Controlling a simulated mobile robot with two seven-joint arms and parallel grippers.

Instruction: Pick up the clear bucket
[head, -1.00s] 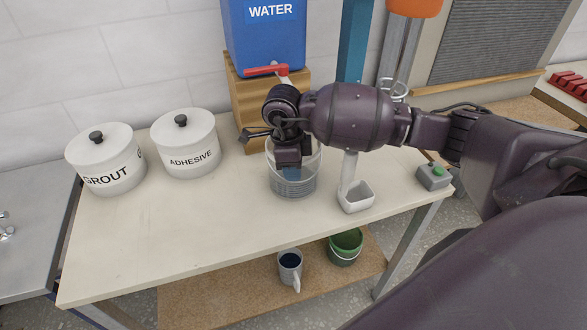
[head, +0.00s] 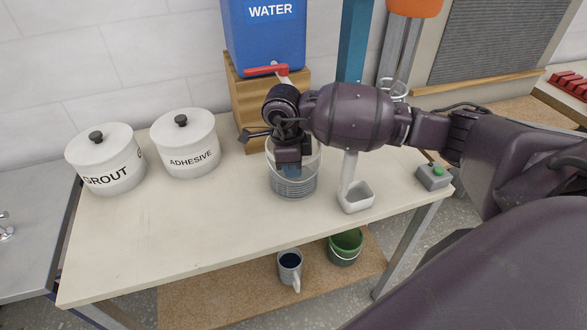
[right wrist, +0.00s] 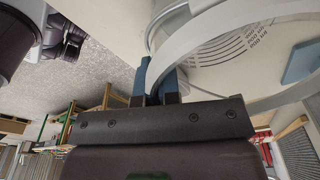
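The clear bucket (head: 294,184) stands upright on the pale worktable, in front of the wooden stand under the water tank. My right gripper (head: 290,168) reaches down at the bucket's rim and hides part of its upper side. In the right wrist view the blue fingers of my right gripper (right wrist: 156,80) are close together, one on each side of the bucket's wall (right wrist: 215,45), and look shut on it. Measuring marks show on the clear wall there. I do not see my left gripper.
The blue water tank (head: 263,38) with a red tap (head: 266,70) stands behind the bucket. A small white scoop-like container (head: 356,197) is close on its right. Grout (head: 105,165) and adhesive (head: 186,145) pots stand left. The front table area is clear.

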